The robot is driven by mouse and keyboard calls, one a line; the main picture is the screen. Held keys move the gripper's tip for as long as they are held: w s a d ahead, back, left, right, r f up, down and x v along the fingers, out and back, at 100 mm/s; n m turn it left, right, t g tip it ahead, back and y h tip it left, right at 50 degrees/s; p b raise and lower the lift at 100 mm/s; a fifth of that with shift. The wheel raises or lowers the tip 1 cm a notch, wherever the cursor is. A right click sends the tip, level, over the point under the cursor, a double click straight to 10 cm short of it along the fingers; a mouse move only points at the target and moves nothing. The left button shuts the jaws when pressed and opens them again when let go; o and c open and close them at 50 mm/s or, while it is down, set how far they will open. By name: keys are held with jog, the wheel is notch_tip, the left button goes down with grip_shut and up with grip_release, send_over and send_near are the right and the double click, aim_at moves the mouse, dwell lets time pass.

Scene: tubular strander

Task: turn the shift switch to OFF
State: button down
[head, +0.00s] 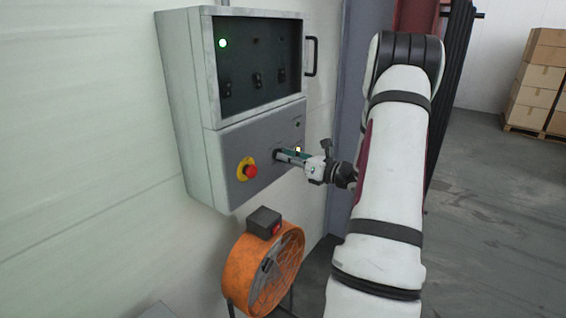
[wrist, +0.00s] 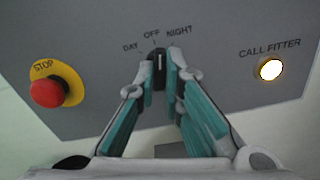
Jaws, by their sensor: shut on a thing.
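The shift switch (wrist: 159,64) is a small black knob with a white mark on the grey lower panel. DAY, OFF and NIGHT are printed in an arc above it. The white mark stands nearly upright, close to the OFF direction; its exact setting is hard to tell with the fingertips beside it. My gripper (wrist: 159,70) has its teal-padded fingers on either side of the knob and is shut on it. In the head view my gripper (head: 277,155) reaches the panel from the right, and its fingertips hide the switch.
A red stop button (wrist: 47,92) on a yellow ring is left of the switch. A lit CALL FITTER button (wrist: 270,69) is to the right. The upper cabinet (head: 255,60) has a handle (head: 312,56). An orange fan (head: 265,270) stands below.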

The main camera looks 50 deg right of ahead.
jog(key=shift+f+n+b, duration=0.1)
jog(key=shift+n+b, duration=0.85)
jog(key=shift+n, duration=0.25)
jog(key=c, duration=1.7)
grip_release()
jog(key=s, duration=1.2)
jog(key=shift+d, duration=0.45)
jog(key=shift+n, duration=0.3)
